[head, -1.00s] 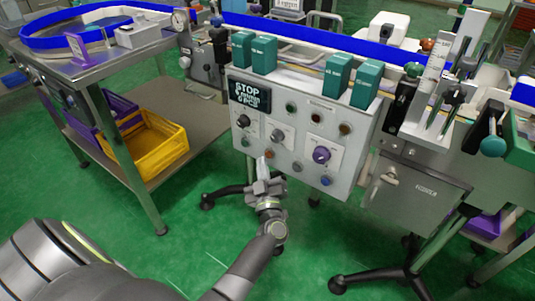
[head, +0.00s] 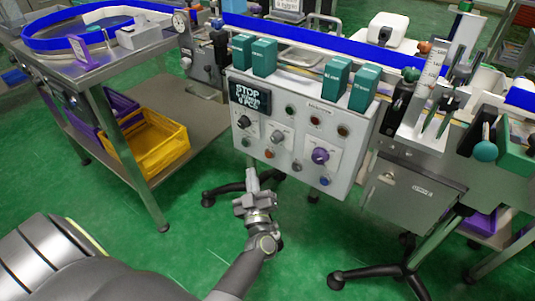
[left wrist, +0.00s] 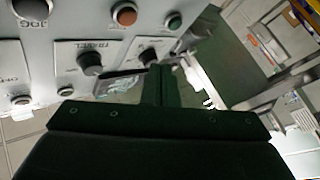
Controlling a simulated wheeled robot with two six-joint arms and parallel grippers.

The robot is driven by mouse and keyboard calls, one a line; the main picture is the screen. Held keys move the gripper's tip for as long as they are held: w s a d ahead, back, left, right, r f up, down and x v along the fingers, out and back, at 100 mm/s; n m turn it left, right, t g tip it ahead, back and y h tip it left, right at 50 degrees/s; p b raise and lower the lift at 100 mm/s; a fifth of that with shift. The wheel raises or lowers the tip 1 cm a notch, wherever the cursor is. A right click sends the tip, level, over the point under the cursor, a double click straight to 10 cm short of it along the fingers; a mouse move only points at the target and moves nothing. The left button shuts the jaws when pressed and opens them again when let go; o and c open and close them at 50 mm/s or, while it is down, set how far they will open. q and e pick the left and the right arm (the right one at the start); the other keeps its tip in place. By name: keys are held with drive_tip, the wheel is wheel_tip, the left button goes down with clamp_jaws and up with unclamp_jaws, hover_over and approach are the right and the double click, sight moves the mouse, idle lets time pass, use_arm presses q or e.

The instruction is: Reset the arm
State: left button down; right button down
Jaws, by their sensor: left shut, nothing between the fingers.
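My left gripper (head: 252,180) is in front of the control panel's (head: 262,110) lower left part in the head view. Its fingers are shut with nothing between them. In the left wrist view the shut fingers (left wrist: 160,85) point toward the panel face (left wrist: 50,30), with black knobs and coloured buttons beyond them. I cannot tell from the wrist view how far the fingertips are from the panel; in the head view they show just below its lower left edge. My right gripper is not in view.
A steel cart (head: 190,135) with a yellow crate (head: 155,143) stands at the left. Green boxes (head: 335,78) stand on top of the panel. A grey cabinet (head: 405,195) is at the right. Black stand legs (head: 375,272) rest on the green floor, which is open in front.

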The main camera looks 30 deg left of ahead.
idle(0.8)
